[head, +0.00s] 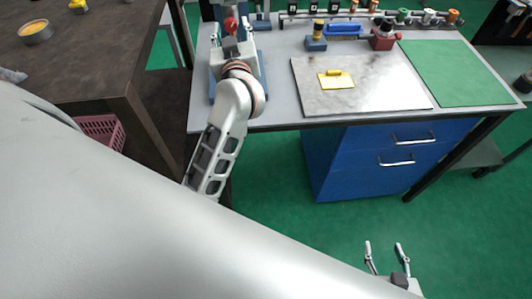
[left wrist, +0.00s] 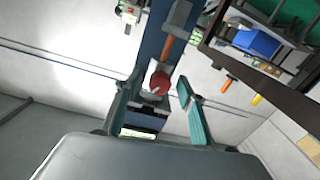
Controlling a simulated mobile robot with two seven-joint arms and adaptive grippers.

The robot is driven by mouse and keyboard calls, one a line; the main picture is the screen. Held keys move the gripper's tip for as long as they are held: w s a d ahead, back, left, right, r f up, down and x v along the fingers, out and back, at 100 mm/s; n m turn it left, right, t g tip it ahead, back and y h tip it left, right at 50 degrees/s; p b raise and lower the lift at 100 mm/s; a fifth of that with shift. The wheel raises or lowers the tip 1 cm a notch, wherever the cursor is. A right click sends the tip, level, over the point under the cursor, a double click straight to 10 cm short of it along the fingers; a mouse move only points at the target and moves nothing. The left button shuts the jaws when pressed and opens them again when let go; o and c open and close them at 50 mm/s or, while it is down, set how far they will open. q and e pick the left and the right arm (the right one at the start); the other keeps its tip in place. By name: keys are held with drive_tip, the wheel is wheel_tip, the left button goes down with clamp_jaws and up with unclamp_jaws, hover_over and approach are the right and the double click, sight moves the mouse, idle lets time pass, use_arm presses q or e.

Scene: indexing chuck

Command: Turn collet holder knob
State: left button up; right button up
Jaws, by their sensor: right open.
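A red knob (head: 230,25) stands at the back left of the grey workbench, on a blue and grey fixture. My left gripper (head: 231,38) is at this knob, with its fingers apart. In the left wrist view the red knob (left wrist: 159,83) shows between the two open green-padded fingers (left wrist: 152,97), with clear gaps on both sides. An orange bar (left wrist: 166,48) shows beyond it. Contact is not visible. My right gripper (head: 385,258) is open and empty in front of the bench, above the green floor.
A red fixture (head: 384,40) and a blue one (head: 316,43) stand behind. Blue drawers (head: 350,170) are below. A brown table (head: 100,60) is left.

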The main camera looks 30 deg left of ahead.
use_arm(q)
drive_tip(key=shift+s+d+f+m, duration=0.1)
drive_tip(key=shift+s+d+m, duration=0.1)
drive_tip(key=shift+s+m, duration=0.2)
drive_tip(key=shift+s+d+m+t, duration=0.8)
drive_tip(key=shift+s+d+t, duration=1.2)
drive_tip(key=shift+s+d, duration=1.2)
drive_tip(key=s+d+f+m+t+h, duration=0.2)
drive_tip(key=d+f+m+h, duration=0.6)
drive_tip(key=f+h, duration=0.15)
drive_tip(key=s+d+f+m+g+h, duration=0.1)
drive_tip(key=s+f+g+h, duration=0.1)
drive_tip(key=f, duration=0.6)
drive_tip(key=s+d+f+m+g+h, duration=0.1)
drive_tip(key=s+f+g+h, duration=0.1)
drive_tip(key=f, duration=0.5)
drive_tip(key=shift+s+f+g, duration=0.4)
drive_tip(key=shift+s+g, duration=0.2)
drive_tip(key=shift+s, duration=0.5)
use_arm(e)
drive_tip(key=shift+s+a, duration=0.15)
drive_tip(key=shift+a, duration=0.5)
use_arm(q)
drive_tip(key=shift+f, duration=0.1)
